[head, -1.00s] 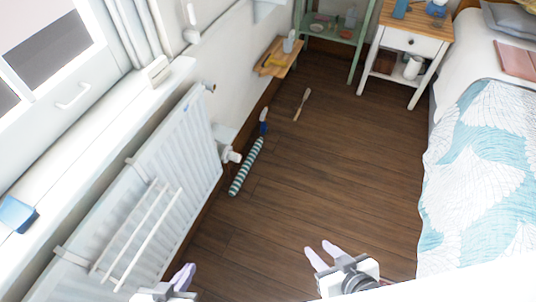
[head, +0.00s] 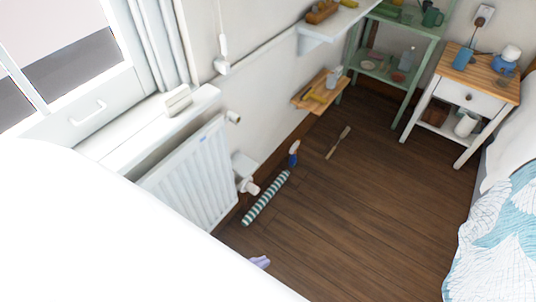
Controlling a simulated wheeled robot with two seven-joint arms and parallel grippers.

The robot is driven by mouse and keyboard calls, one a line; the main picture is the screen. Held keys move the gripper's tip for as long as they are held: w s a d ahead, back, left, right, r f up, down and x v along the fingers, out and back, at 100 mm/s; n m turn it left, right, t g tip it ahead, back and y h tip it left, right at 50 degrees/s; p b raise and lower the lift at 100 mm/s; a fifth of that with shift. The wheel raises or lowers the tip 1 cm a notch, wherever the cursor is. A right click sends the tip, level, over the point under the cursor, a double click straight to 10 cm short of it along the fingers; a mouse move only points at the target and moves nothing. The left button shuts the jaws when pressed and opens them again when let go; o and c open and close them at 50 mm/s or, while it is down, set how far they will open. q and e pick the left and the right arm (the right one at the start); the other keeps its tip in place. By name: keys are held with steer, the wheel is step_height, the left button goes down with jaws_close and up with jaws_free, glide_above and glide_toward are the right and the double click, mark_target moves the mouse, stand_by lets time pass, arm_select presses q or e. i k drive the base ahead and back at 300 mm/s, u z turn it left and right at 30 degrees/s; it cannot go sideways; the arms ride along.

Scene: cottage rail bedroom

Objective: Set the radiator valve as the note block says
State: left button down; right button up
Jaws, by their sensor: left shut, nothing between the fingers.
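The white radiator (head: 192,178) is on the wall under the window, its lower left part hidden by a large white shape. A white valve head (head: 249,186) sticks out low at its right end; its markings are too small to read. A pale knob-like fitting (head: 234,117) shows at its upper right corner. My left gripper (head: 260,262) shows only its lavender fingertips, close together, below the valve head and apart from it. My right gripper is out of view. A pale block (head: 177,100) lies on the sill; I cannot tell whether it is the note block.
A striped draught roll (head: 266,199), a blue-topped bottle (head: 294,152) and a wooden brush-like tool (head: 338,142) lie along the wall. A low wooden shelf (head: 303,99), green rack (head: 406,82), nightstand (head: 486,100) and bed (head: 500,235) stand beyond. The middle floor is clear.

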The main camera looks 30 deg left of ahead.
mark_target(250, 186)
steer(key=i, duration=0.95)
steer(key=u, duration=2.75)
